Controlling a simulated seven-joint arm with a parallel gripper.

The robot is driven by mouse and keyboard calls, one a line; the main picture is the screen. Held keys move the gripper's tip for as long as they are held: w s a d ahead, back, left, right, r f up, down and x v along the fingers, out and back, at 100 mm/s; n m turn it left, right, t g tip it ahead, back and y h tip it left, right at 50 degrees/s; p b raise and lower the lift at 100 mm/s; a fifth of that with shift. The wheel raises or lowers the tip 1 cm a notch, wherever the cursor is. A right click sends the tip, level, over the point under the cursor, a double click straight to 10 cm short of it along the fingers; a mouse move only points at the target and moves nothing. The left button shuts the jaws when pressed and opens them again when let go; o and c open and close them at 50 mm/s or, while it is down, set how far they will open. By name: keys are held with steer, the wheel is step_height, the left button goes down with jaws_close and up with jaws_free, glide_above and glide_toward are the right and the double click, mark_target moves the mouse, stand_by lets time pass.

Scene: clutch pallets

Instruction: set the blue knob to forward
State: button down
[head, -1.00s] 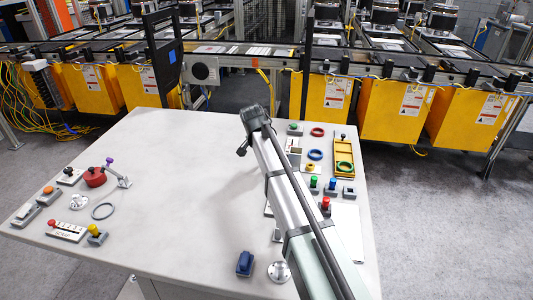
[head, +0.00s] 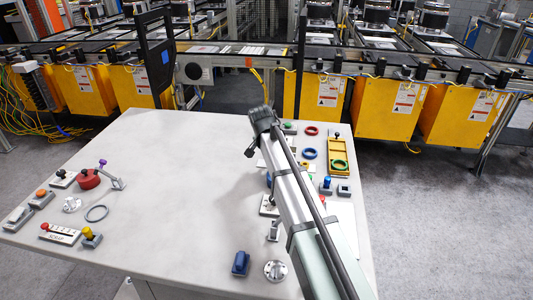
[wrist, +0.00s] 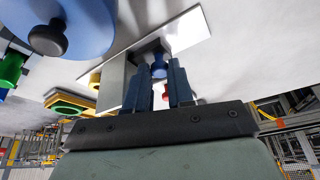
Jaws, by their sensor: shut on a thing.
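In the wrist view my gripper (wrist: 161,82) has its two dark blue fingers closed around a blue knob (wrist: 158,67). The knob stands out from a dark fitting on a white plate (wrist: 190,32). Its marks are not readable, so I cannot tell which position it points to. In the head view my arm covers the gripper and the held knob.
A yellow tray (head: 331,155) with a green ring (head: 340,165) lies on the right side of the table. The table's middle is clear.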

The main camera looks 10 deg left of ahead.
steer(key=shift+d, duration=0.3)
steer(key=c, duration=1)
jaws_free()
